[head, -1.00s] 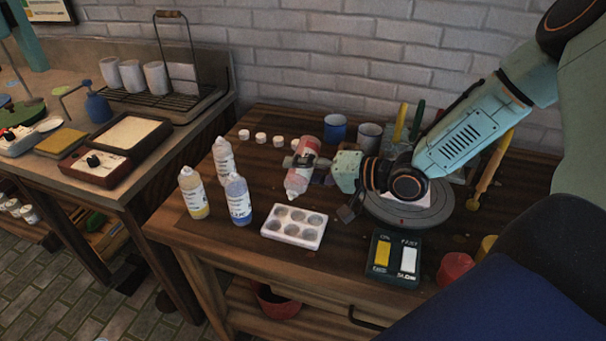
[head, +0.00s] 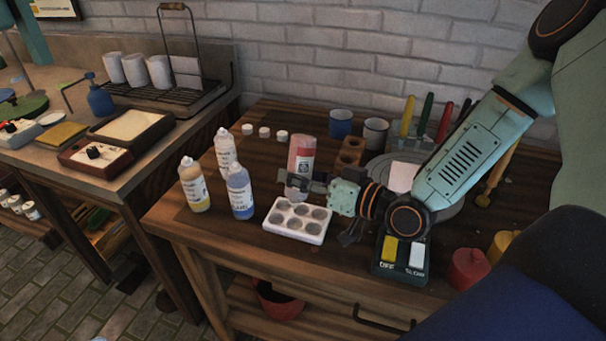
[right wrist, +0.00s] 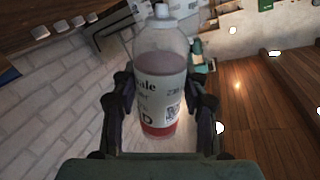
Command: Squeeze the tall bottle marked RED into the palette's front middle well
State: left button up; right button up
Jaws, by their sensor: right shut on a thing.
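The RED bottle (head: 301,156) is white and red with a white label. In the head view it is nearly vertical and upside down, its broad red end up. My right gripper (head: 306,184) is shut around it. The right wrist view shows the bottle (right wrist: 160,90) between both fingers (right wrist: 162,110), its nozzle at the picture's top. The white palette (head: 291,236) lies in front of and below the bottle, and its front middle well (head: 294,224) looks empty. The nozzle end is near the palette's back left edge; its tip and its height are hard to tell. My left gripper is out of view.
Three bottles stand left of the palette: a yellow one (head: 194,186), a blue one (head: 239,192) and a whitish one (head: 225,152). A switch box (head: 402,262) sits to the right, and a turntable (head: 446,210) behind my right arm. White caps (head: 265,132) lie at the back.

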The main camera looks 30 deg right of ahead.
aim_at(304, 199)
jog(key=a+n+b, duration=0.1)
jog(key=s+a+n+t+b, duration=0.1)
jog(key=n, duration=0.1)
jog(key=shift+s+f+n, duration=0.2)
jog(key=shift+f+n, duration=0.1)
jog(key=shift+d+f+b, duration=0.1)
jog(key=shift+f+b, duration=1.2)
jog(key=shift+o, duration=1)
jog(key=c, duration=0.4)
jog(key=o, duration=0.5)
jog(key=shift+c, duration=0.2)
jog(key=c, duration=0.3)
